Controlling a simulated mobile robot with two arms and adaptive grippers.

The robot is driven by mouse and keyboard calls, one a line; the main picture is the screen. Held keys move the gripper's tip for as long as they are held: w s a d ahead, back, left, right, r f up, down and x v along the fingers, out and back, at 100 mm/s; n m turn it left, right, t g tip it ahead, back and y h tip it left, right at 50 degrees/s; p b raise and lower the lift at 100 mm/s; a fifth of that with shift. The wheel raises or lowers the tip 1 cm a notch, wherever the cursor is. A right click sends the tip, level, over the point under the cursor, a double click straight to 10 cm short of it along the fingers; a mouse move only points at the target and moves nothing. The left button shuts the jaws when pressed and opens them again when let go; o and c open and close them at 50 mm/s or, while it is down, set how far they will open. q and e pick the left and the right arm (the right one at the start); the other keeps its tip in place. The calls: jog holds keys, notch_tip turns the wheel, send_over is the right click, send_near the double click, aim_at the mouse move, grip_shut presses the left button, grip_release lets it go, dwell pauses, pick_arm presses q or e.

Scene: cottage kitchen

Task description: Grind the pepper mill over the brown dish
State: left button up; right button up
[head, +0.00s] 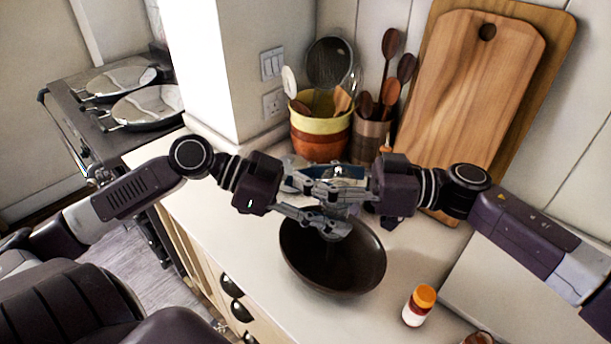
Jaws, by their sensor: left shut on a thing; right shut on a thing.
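The brown dish (300,262) is a dark, wide bowl on the worktop below my grippers. My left gripper (332,221), on the arm from the left, is shut on the pepper mill (340,232) above the dish. My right gripper (312,187), on the arm from the right, is also shut on the mill, higher up. The fingers overlap in the picture and hide most of the mill. A dark narrow shape shows under the fingers inside the dish; I cannot tell whether it is the mill's lower part or its shadow.
Behind stand a striped utensil pot (320,138), a brown utensil holder (369,135) and leaning cutting boards (470,85). An orange-capped jar (418,306) stands right of the dish. A stove (105,110) is at the left. The worktop (215,215) left of the dish is clear.

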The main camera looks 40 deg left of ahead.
jog(key=shift+w+d+f+t, duration=0.1)
jog(key=shift+w+t, duration=0.2)
jog(key=shift+w, duration=0.1)
jog(key=shift+c, duration=0.3)
jog(key=shift+w+m+t+y, duration=0.1)
jog(key=shift+m+t+y, duration=0.3)
jog(key=shift+m, duration=0.1)
jog(key=shift+w+d+r+m+t+h, duration=0.15)
jog(key=shift+w+m+t+h, duration=0.7)
jog(key=shift+m+t, duration=2.1)
jog(key=shift+w+d+m+t+h, duration=0.2)
jog(key=shift+w+m+t+h, duration=0.65)
jog(key=shift+m+t, duration=2.1)
jog(key=shift+w+d+r+m+t+h, duration=0.15)
jog(key=shift+w+m+t+h, duration=1)
jog(key=shift+t, duration=3.35)
jog(key=shift+s+f+m+y, duration=0.1)
jog(key=shift+s+m+y, duration=0.05)
jog(key=shift+m+y, duration=0.15)
jog(key=o, duration=1.3)
jog(key=shift+d+f, duration=0.1)
jog(key=shift+d, duration=0.05)
